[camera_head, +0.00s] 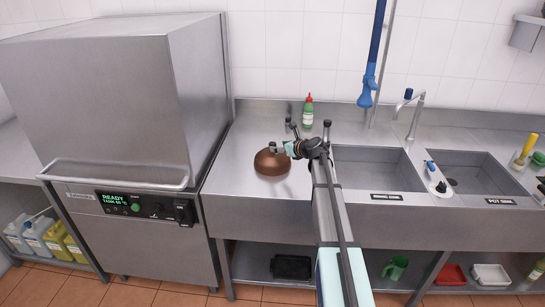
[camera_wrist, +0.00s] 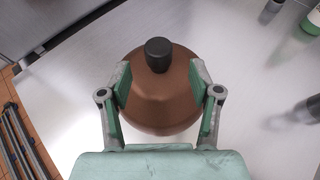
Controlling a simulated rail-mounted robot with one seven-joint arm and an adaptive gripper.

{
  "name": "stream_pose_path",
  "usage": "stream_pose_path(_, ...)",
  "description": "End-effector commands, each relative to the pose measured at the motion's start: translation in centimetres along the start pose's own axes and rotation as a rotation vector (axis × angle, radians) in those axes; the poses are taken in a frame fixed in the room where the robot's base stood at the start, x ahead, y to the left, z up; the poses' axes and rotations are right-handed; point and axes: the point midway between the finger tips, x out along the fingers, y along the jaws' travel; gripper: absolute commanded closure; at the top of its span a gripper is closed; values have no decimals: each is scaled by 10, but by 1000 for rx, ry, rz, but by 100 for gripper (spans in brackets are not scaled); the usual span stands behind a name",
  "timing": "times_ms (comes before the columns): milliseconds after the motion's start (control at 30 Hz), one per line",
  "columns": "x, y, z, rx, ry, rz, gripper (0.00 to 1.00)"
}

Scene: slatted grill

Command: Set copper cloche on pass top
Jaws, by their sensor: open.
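The copper cloche (camera_head: 271,163) is a brown-copper dome on the steel counter, left of the sinks. In the wrist view the cloche (camera_wrist: 160,105) fills the middle, with a black knob (camera_wrist: 158,54) on top. My gripper (camera_head: 281,148) is at the cloche's top in the head view. In the wrist view my gripper (camera_wrist: 158,85) is open, with one green-padded finger on each side of the dome and knob. I cannot tell whether the fingers touch the dome. No pass top can be made out for certain.
A steel dishwasher (camera_head: 120,120) stands left of the counter (camera_head: 235,150). A green bottle (camera_head: 308,112) stands behind my gripper. The sink basin (camera_head: 375,172) opens to the right, with a blue spray head (camera_head: 367,92) hanging above. Bare counter lies left of the cloche.

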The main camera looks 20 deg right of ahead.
Motion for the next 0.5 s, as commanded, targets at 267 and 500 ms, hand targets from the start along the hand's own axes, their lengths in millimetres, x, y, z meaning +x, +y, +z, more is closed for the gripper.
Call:
stream_pose_path(267,18,0,3,0,1,2,37)
stream_pose_path(500,49,0,4,0,2,1,37)
